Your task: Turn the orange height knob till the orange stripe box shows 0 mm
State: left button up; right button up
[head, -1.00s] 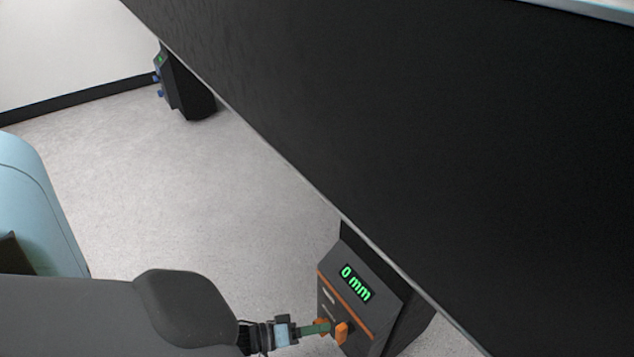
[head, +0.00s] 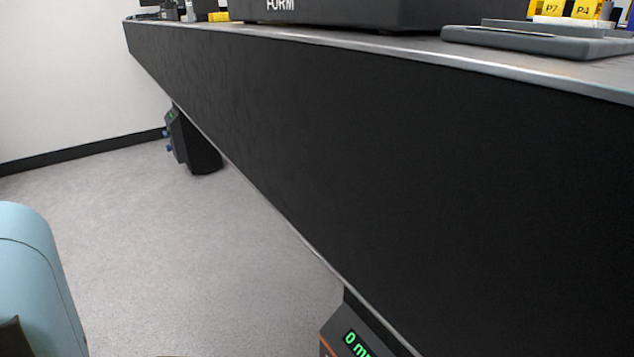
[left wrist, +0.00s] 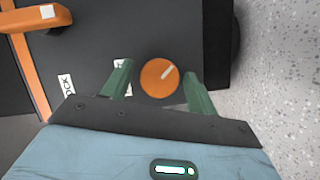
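The orange stripe box (head: 336,335) shows at the bottom edge of the head view, under the bench. Its green display (head: 354,343) reads 0 and the start of "mm"; the rest is cut off. The right gripper is in neither view.
An orange lever (left wrist: 38,19) with a white patch sits near the knob, beside a LOCK label (left wrist: 66,84). The long black bench side (head: 400,180) fills much of the head view. Another dark box (head: 190,145) with blue knobs stands farther back. Grey floor (head: 170,260) is clear.

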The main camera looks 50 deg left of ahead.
pick_arm(q)
jog(key=f+p+v, duration=0.1)
jog(key=p+v, duration=0.1)
jog(key=v, duration=0.5)
jog(key=shift+s+a+r, duration=0.2)
jog(key=shift+s+r, duration=0.15)
jog(key=shift+r, duration=0.2)
dwell(0.3)
dwell(0.8)
dwell(0.6)
